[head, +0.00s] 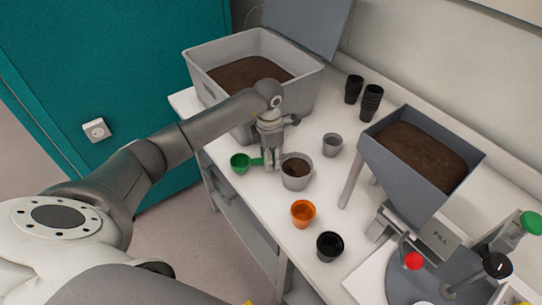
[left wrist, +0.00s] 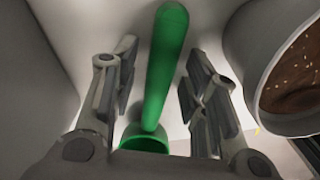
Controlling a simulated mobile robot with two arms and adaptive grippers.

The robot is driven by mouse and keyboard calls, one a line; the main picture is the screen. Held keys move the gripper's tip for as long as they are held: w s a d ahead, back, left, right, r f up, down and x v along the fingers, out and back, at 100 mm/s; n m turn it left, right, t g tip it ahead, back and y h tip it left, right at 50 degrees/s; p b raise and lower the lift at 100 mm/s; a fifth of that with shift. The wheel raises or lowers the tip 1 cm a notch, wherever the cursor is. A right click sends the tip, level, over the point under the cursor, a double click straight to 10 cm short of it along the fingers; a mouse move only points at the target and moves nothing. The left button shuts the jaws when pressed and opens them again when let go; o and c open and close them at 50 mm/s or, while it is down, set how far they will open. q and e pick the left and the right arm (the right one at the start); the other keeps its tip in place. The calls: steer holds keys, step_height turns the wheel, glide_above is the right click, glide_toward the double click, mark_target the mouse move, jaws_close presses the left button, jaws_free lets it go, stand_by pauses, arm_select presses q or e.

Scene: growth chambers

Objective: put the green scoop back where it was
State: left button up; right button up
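The green scoop (head: 240,163) is on the white bench near its left edge, beside the grey pot. In the left wrist view, its long green handle (left wrist: 166,65) runs between my left fingers, and its cup (left wrist: 145,140) shows at the bottom. My left gripper (head: 272,163) points down over the handle. Its fingers (left wrist: 160,92) are apart, with a visible gap on each side of the handle. My right gripper is in neither view.
A grey pot with soil (head: 296,172) stands close right of my left gripper. A large grey soil bin (head: 205,72) is behind it. An empty grey pot (head: 332,145), an orange pot (head: 303,214), a black pot (head: 329,247) and a soil hopper (head: 390,175) stand further right.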

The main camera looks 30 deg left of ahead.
arm_select(q)
steer(key=shift+r, duration=0.1)
steer(key=shift+r, duration=0.2)
step_height(320, 180, up, 12)
steer(key=b, duration=0.2)
steer(key=shift+s+b, duration=0.15)
steer(key=shift+b, duration=0.2)
steer(key=shift+a+f, duration=0.15)
